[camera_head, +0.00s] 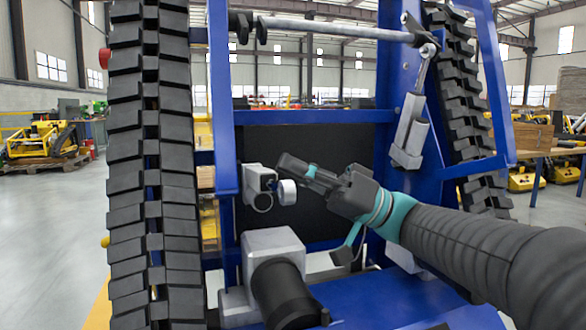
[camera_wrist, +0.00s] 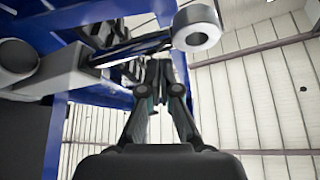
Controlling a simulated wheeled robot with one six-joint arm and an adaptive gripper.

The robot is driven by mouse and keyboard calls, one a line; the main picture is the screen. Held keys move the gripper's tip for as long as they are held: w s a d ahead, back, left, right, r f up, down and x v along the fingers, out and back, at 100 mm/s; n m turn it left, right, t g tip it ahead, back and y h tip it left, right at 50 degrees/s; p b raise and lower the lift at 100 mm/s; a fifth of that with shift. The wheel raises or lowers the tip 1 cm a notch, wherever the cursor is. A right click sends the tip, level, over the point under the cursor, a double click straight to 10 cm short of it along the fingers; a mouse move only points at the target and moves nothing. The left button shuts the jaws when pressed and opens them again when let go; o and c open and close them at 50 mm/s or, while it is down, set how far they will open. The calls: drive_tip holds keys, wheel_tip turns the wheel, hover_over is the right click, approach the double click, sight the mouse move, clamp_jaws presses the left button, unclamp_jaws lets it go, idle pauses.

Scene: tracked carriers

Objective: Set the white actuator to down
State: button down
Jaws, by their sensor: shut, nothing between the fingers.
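The white actuator (camera_head: 260,183) is a small pale box on the blue frame, left of centre in the head view. A round white end (camera_head: 287,191) sticks out at its right. In the wrist view, a pale ring-shaped end (camera_wrist: 197,28) on a dark rod shows above the fingers; it looks like the same part. My gripper (camera_head: 291,167) is shut and empty, reaching from the right, with its tips just above the round end. Its fingers also show in the wrist view (camera_wrist: 153,75). I cannot tell whether they touch the actuator.
Black tracks (camera_head: 150,170) stand at left and right of the blue frame (camera_head: 222,110). A grey motor block with a black cylinder (camera_head: 283,292) sits below my gripper. A grey cylinder (camera_head: 411,130) hangs at upper right. A dark panel lies behind.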

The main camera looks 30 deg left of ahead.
drive_tip(key=w+d+r+m+t+p, duration=0.3)
drive_tip(key=w+d+m+t, duration=0.95)
drive_tip(key=t, duration=0.95)
drive_tip(key=w+d+f+m+t+h+p, duration=0.1)
drive_tip(key=w+d+f+m+t+h, duration=0.2)
drive_tip(key=d+h, duration=0.45)
drive_tip(key=w+d+f+m+t+h, duration=0.1)
drive_tip(key=d+f+m+t+h, duration=0.2)
drive_tip(key=d+h, duration=0.45)
drive_tip(key=s+d+f+g+h+p, duration=0.1)
drive_tip(key=s+d+f+g+h, duration=0.35)
drive_tip(key=s+d+f, duration=0.65)
drive_tip(key=s+f+n+g, duration=0.1)
drive_tip(key=s+f+g, duration=0.5)
drive_tip(key=s+f, duration=0.7)
drive_tip(key=shift+s+f+g+h+p, duration=0.25)
drive_tip(key=shift+s+g+h+p, duration=0.15)
drive_tip(key=shift+s, duration=0.75)
